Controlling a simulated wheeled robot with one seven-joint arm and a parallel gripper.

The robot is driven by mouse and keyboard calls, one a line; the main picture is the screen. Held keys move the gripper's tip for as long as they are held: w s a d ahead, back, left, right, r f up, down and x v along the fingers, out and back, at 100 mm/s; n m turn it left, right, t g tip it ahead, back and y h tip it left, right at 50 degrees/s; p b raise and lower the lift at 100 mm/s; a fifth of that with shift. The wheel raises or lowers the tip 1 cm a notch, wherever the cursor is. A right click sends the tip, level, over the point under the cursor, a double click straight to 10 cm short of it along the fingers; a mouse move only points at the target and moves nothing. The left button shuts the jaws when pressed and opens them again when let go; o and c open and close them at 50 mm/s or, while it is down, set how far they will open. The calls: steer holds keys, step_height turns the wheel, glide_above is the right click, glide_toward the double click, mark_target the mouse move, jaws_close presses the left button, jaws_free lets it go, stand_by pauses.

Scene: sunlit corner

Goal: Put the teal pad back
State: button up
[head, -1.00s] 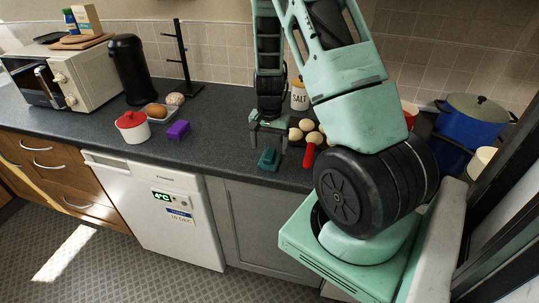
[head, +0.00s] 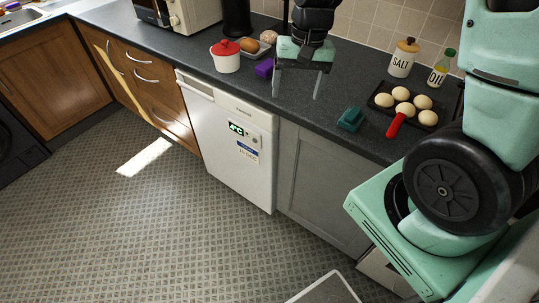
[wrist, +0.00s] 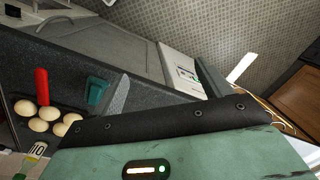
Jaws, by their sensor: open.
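The teal pad (head: 350,119), a small dark teal block, lies on the dark worktop near its front edge, left of the tray of rolls. It also shows in the wrist view (wrist: 97,90), beside a grey finger of mine. My gripper (head: 297,86) is open and empty, its two fingers pointing down over the worktop. In the head view it is left of the teal pad and apart from it, just right of a purple block (head: 265,68).
A dark tray (head: 436,122) with several rolls and a red handle (head: 396,125) is right of the pad. The salt jar (head: 402,60) and oil bottle (head: 438,70) stand behind. Worktop between gripper and pad is clear.

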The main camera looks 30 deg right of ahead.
steer(key=s+a+r+n, duration=0.2)
steer(key=s+a+n, duration=0.4)
steer(key=s+a, duration=0.3)
steer(key=s+a+r+n, duration=0.2)
steer(key=s+a+n, duration=0.5)
steer(key=s+a, duration=0.2)
steer(key=shift+a+r+h, duration=0.3)
steer(key=shift+a+r, duration=0.05)
steer(key=shift+a, duration=0.1)
steer(key=shift+s, duration=0.1)
